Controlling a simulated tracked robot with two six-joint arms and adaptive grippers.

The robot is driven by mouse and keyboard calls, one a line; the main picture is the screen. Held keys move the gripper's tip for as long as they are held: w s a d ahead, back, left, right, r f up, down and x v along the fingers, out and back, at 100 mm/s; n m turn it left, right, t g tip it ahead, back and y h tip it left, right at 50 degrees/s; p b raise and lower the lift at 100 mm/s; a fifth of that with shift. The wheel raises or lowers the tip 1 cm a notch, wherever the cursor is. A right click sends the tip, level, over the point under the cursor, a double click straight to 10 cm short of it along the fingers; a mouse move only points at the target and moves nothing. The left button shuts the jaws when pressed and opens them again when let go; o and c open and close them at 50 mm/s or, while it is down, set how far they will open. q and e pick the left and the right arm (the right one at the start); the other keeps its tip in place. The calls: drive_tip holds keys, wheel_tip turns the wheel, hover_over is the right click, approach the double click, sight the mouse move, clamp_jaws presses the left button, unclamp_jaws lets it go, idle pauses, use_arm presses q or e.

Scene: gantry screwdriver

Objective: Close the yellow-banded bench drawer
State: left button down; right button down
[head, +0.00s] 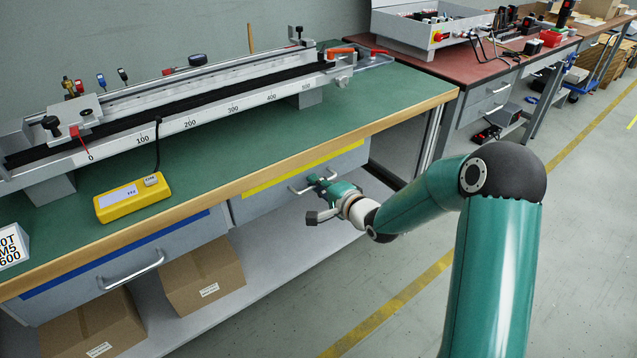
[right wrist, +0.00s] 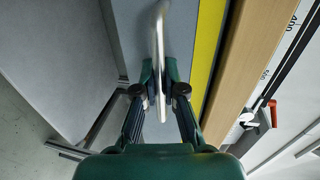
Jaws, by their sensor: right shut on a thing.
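The yellow-banded drawer (head: 264,203) is a grey front under the green bench top, with a yellow strip (head: 300,170) along its upper edge. Its front sits close under the wooden bench edge; I cannot tell whether a small gap remains. My right gripper (head: 316,183) is at the drawer's bar handle (head: 296,189). In the right wrist view, the fingers (right wrist: 160,78) are shut on the handle (right wrist: 160,40), one on each side, with the yellow strip (right wrist: 206,50) to the right. The fingers hide part of the handle. My left gripper is not in view.
A blue-banded drawer (head: 120,262) with its own handle is to the left. Cardboard boxes (head: 203,277) stand on the lower shelf. A yellow meter (head: 132,198) and a long scaled rail (head: 210,117) are on the bench top. The floor at the right is open.

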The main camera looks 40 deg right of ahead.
drive_tip(key=c, duration=1.2)
unclamp_jaws()
drive_tip(key=shift+w, duration=0.2)
drive_tip(key=shift+c, duration=0.2)
drive_tip(key=shift+s, duration=0.2)
drive_tip(key=v, duration=1.1)
drive_tip(key=shift+s, duration=0.3)
